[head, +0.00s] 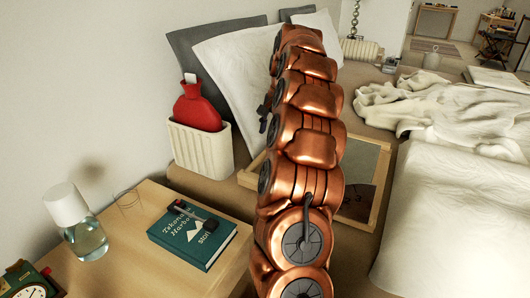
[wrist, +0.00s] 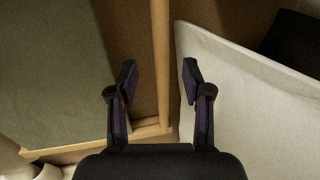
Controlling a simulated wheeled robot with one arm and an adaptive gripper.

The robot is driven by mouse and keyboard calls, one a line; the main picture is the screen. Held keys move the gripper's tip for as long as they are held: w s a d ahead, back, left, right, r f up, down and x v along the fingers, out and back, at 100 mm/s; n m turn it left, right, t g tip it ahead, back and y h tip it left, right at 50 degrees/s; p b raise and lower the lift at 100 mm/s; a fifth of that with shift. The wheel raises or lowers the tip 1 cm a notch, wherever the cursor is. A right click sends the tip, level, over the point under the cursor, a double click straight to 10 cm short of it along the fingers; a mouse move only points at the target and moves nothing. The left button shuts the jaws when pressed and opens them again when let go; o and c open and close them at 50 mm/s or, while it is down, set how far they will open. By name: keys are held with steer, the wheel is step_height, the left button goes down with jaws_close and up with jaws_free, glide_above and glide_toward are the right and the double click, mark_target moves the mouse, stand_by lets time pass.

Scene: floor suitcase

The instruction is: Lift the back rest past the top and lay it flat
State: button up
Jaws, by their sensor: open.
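A light wooden frame with a grey panel, which looks like the back rest (head: 376,168), shows on the brown bed surface, partly hidden behind my copper arm. In the wrist view its grey-green panel (wrist: 50,70) fills the left side. A wooden bar (wrist: 160,45) runs up the picture between the tips of my gripper (wrist: 159,70). My gripper is open, with a finger to each side of the bar in the picture. I cannot tell whether either finger touches it. In the head view my arm hides most of the gripper.
A white pillow (head: 228,62) stands by the wall; white cloth also fills the wrist view's right side (wrist: 245,110). A cream ribbed bin (head: 200,148) holds a red hot-water bottle (head: 197,105). A bedside table (head: 130,255) carries a book (head: 192,236). Rumpled bedding (head: 455,190) lies right.

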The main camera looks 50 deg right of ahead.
steer(key=f, duration=0.2)
steer(key=w+f+b, duration=0.1)
steer(key=f, duration=0.2)
steer(key=f+b, duration=0.1)
steer(key=f, duration=0.1)
steer(key=shift+w+a+f, duration=0.2)
steer(key=shift+a+f, duration=0.05)
jaws_close()
stand_by(0.5)
